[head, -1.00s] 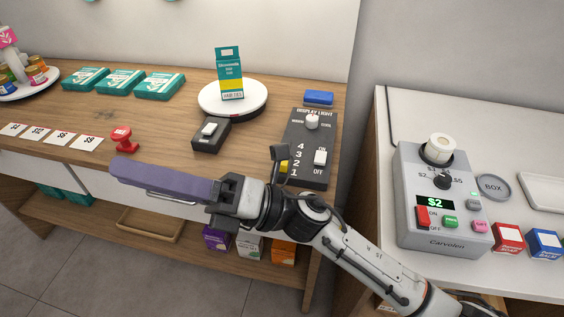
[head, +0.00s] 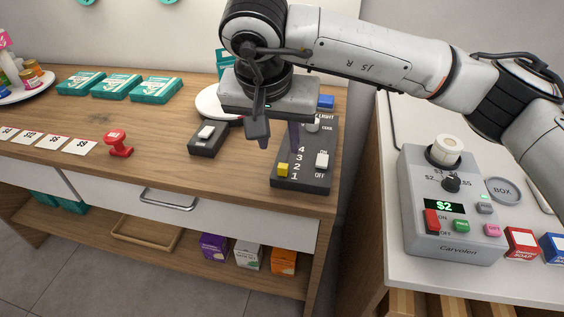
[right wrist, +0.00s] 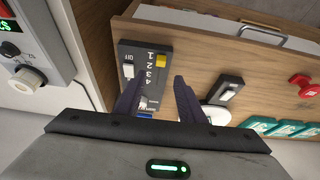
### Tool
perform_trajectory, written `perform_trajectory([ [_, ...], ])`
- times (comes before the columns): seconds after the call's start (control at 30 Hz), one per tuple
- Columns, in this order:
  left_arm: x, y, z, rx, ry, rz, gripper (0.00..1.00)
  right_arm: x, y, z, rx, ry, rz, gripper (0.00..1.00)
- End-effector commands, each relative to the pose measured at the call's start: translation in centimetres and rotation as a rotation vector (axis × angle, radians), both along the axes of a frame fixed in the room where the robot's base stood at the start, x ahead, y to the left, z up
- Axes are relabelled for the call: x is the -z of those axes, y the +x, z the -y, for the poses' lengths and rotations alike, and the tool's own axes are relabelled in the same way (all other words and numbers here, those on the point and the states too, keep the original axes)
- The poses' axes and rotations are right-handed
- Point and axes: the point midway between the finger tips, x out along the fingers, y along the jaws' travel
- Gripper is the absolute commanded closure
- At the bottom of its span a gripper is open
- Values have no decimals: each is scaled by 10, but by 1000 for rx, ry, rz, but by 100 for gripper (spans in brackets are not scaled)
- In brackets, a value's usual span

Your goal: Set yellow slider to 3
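The yellow slider (head: 283,170) sits on a dark control panel (head: 318,184), low on its numbered scale, beside the marks 1 and 2. It also shows in the right wrist view (right wrist: 160,61) near the 1 end. My right gripper (head: 277,146) points down above the panel, with its two purple fingers spread apart and nothing between them. In the right wrist view the open fingers (right wrist: 158,80) stand apart, with the slider beyond the gap between their tips. The fingers look clear of the slider. My left gripper is not in view.
A white ON/OFF switch (head: 322,160) and a white knob (head: 313,125) share the panel. A separate dark switch box (head: 208,146) stands to the left. A red stamp-like object (head: 118,142) is farther left. A grey device (head: 445,245) stands on the white counter at right.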

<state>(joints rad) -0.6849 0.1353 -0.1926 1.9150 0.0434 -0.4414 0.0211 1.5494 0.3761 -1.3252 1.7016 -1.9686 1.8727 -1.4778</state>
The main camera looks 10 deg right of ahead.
Motion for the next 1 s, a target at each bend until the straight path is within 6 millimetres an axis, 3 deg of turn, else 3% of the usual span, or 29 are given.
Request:
perform_trajectory([
  [0.5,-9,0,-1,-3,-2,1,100,79,28,13,0,5,-6,64],
  [0.93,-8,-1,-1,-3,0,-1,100,91,32,15,-1,6,-4,64],
  [1.0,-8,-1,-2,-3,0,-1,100,90,32,15,-1,6,-4,74],
])
